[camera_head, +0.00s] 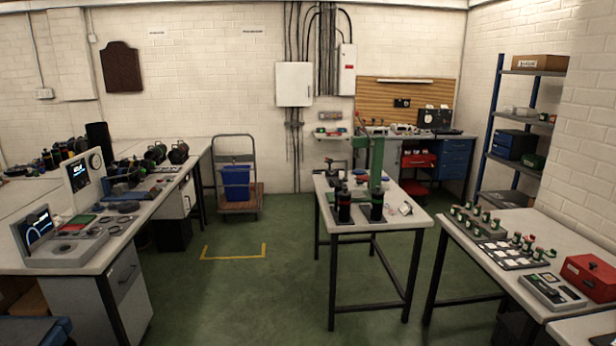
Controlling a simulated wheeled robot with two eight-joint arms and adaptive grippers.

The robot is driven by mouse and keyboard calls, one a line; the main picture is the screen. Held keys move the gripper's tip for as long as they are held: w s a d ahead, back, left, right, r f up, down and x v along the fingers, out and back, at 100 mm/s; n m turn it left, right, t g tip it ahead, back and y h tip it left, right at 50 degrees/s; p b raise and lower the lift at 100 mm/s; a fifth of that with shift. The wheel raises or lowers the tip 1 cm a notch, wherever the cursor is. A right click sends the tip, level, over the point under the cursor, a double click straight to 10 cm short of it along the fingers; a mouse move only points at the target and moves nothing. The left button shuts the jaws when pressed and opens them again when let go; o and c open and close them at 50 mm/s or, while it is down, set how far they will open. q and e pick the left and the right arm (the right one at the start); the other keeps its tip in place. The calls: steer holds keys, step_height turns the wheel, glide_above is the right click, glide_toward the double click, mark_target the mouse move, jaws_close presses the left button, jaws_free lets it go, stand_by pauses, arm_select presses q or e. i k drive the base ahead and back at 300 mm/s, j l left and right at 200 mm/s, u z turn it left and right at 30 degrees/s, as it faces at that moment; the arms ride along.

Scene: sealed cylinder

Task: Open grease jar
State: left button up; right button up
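I cannot pick out a grease jar for certain. On the middle table (336,223) stand a dark cylinder with a red band (344,206) and, to its right, a dark cylinder with a green band (377,206), both upright. A small pale item (405,209) lies to their right. Neither of my grippers shows in the head view.
A green post frame (377,155) rises from the middle table. The left bench (140,215) carries instruments. A red box (590,277) sits on the right bench (455,234). A trolley with a blue bin (236,182) stands at the back. Green floor (235,295) is clear left of the middle table.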

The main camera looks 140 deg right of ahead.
mark_target(385, 186)
steer(key=z, duration=4.95)
steer(key=i+j+u, duration=0.3)
steer(key=i, duration=0.4)
steer(key=i+j+u, duration=0.3)
steer(key=i, duration=0.45)
steer(key=i+u, duration=0.3)
steer(key=i, duration=0.4)
steer(key=i+j+z, duration=0.15)
steer(key=i, duration=2.3)
steer(key=i+z, duration=0.1)
steer(key=i, duration=0.45)
steer(key=i+z, duration=0.1)
steer(key=i, duration=0.45)
steer(key=i+j+z, duration=0.1)
steer(key=i, duration=0.4)
steer(key=i+j+z, duration=0.1)
steer(key=i, duration=0.45)
steer(key=j, duration=0.1)
